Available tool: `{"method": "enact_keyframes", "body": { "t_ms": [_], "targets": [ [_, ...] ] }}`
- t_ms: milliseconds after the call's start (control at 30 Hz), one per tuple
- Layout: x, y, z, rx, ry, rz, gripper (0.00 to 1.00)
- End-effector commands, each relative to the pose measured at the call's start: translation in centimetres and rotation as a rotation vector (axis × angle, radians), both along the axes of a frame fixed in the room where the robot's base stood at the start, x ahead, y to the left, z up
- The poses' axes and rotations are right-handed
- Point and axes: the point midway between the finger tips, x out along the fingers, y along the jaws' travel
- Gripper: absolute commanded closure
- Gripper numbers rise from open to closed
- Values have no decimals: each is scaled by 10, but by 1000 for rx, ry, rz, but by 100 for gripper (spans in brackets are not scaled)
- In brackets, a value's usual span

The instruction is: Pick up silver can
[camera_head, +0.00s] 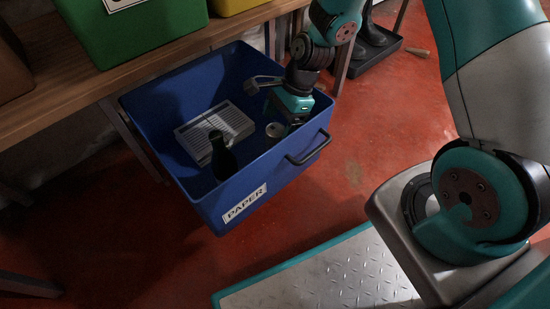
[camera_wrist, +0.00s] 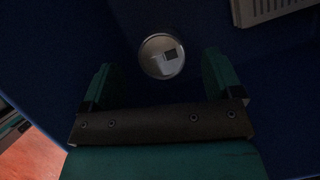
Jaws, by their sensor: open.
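The silver can (camera_head: 275,130) stands inside the blue bin labelled PAPER (camera_head: 205,207), near its right side. In the wrist view the can's round top (camera_wrist: 161,56) shows just beyond and between the two fingers. My gripper (camera_head: 284,112) reaches down into the bin above and beside the can. In the wrist view my gripper (camera_wrist: 160,82) is open, with its teal fingers apart and nothing between them that I can see gripped. The can's lower part is hidden in the dark bin.
A dark bottle (camera_head: 222,158) and a white slatted object (camera_head: 214,132) are also in the bin; the slatted object's edge shows in the wrist view (camera_wrist: 262,10). A wooden shelf (camera_head: 75,75) with a green bin (camera_head: 135,28) is behind.

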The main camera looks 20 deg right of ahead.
Motion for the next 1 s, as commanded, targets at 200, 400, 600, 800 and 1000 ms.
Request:
{"method": "enact_keyframes", "body": {
  "t_ms": [200, 400, 600, 800, 1000],
  "targets": [
    [1, 5, -28, 0, 0, 1, 15],
    [0, 14, -49, 0, 1, 1, 15],
    [0, 15, -47, 0, 1, 0, 15],
    [0, 15, -47, 0, 1, 0, 49],
    [0, 14, -47, 0, 1, 0, 79]
  ]
}}
